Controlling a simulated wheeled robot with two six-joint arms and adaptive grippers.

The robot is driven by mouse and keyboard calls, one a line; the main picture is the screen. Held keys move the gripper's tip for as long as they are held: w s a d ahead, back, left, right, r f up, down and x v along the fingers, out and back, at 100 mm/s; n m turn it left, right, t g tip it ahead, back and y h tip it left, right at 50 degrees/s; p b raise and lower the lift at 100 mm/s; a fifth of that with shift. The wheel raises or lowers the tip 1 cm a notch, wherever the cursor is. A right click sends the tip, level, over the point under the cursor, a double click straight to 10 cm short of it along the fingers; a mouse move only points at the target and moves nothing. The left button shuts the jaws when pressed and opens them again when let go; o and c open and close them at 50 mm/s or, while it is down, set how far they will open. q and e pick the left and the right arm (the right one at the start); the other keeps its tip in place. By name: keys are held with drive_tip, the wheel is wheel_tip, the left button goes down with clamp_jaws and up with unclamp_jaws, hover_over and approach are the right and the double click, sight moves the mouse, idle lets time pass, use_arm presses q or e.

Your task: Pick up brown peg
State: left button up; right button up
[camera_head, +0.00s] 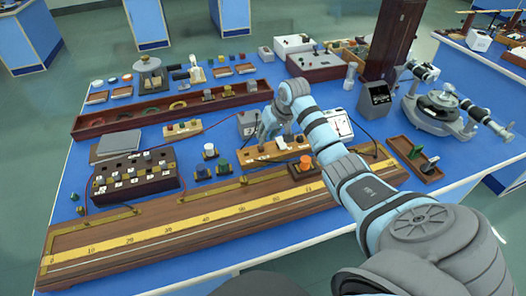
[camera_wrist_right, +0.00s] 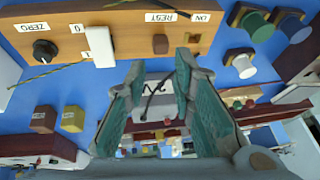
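My right gripper (camera_head: 275,135) is over the bench behind the wooden switch box (camera_head: 262,152). In the wrist view the gripper (camera_wrist_right: 160,64) is open, with nothing between its fingertips. A small brown block (camera_wrist_right: 43,119) stands beside a yellow block (camera_wrist_right: 72,118) at the lower left there, apart from the fingers. Another small brown piece (camera_wrist_right: 160,44) sits on the switch box (camera_wrist_right: 130,40), ahead of the fingertips. I cannot tell which is the brown peg. My right arm covers part of this area in the head view. My left gripper is not in view.
A green spool (camera_head: 222,167) and a blue spool (camera_head: 202,171) stand left of the switch box. A long ruled board (camera_head: 150,235) lies in front. A compartment tray (camera_head: 90,127) is behind. A grey meter (camera_head: 247,122) stands close to the gripper, with wires around.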

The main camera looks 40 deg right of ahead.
sight(263, 147)
drive_tip(key=b+x, duration=0.1)
drive_tip(key=x, duration=0.5)
drive_tip(key=shift+f, duration=0.35)
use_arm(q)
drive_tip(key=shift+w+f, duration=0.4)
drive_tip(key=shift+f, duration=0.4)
use_arm(e)
drive_tip(key=shift+a+r, duration=0.1)
drive_tip(key=shift+s, duration=0.1)
drive_tip(key=shift+c, duration=0.4)
clamp_jaws()
